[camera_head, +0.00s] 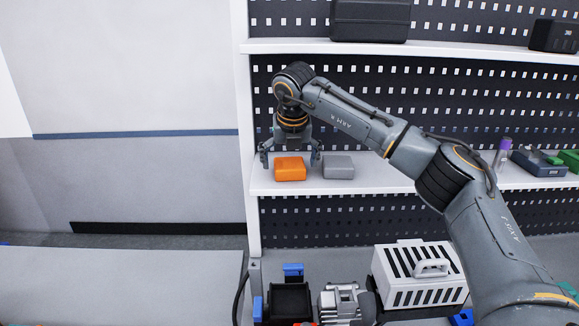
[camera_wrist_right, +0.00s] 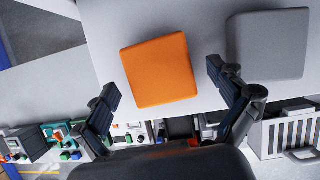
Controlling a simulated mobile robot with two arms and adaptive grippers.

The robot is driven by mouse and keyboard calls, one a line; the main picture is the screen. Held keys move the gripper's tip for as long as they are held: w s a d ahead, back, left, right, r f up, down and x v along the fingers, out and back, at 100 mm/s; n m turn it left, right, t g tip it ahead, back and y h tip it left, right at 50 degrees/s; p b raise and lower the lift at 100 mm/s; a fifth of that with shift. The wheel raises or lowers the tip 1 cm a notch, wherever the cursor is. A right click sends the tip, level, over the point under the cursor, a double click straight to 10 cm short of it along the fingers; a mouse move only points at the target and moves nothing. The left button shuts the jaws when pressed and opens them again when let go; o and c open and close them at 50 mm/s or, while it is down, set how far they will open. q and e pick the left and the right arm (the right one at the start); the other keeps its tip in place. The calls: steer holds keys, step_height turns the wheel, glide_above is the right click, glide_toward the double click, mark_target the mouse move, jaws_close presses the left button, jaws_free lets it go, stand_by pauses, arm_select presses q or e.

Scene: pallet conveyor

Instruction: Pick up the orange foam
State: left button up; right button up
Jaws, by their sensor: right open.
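The orange foam (camera_head: 290,169) is a small block on the white middle shelf, near its left end. It also shows in the right wrist view (camera_wrist_right: 159,70), just beyond the fingertips. A grey foam block (camera_head: 338,167) lies close to its right, with a narrow gap between. My right gripper (camera_head: 290,158) is open and empty, above the orange foam with its fingers to either side. In the right wrist view (camera_wrist_right: 158,90) the fingers are spread wider than the block. I cannot tell whether a finger touches it. My left gripper is not in view.
The shelf (camera_head: 390,183) has a pegboard back, and an upper shelf (camera_head: 450,49) with black cases runs above it. A purple-capped bottle (camera_head: 502,155) and a dark blue case (camera_head: 540,163) stand to the right. A white slotted crate (camera_head: 419,275) is below.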

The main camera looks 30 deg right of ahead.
steer(key=shift+c, duration=0.2)
steer(key=c, duration=1)
steer(key=shift+r+b, duration=0.45)
steer(key=shift+b, duration=0.05)
steer(key=shift+s+r+b, duration=0.15)
steer(key=shift+r+b, duration=0.05)
steer(key=shift+b, duration=0.15)
steer(key=s+a+b, duration=0.3)
steer(key=s, duration=0.5)
steer(key=s+a+b, duration=0.3)
steer(key=s+b, duration=0.1)
steer(key=s, duration=0.4)
steer(key=shift+s+a+r+p, duration=0.15)
steer(key=shift+a+r+p, duration=0.05)
steer(key=shift+r+p, duration=1.1)
steer(key=shift+s+a+r+p, duration=0.1)
steer(key=shift+a+r+p, duration=0.05)
steer(key=shift+r+p, duration=1.1)
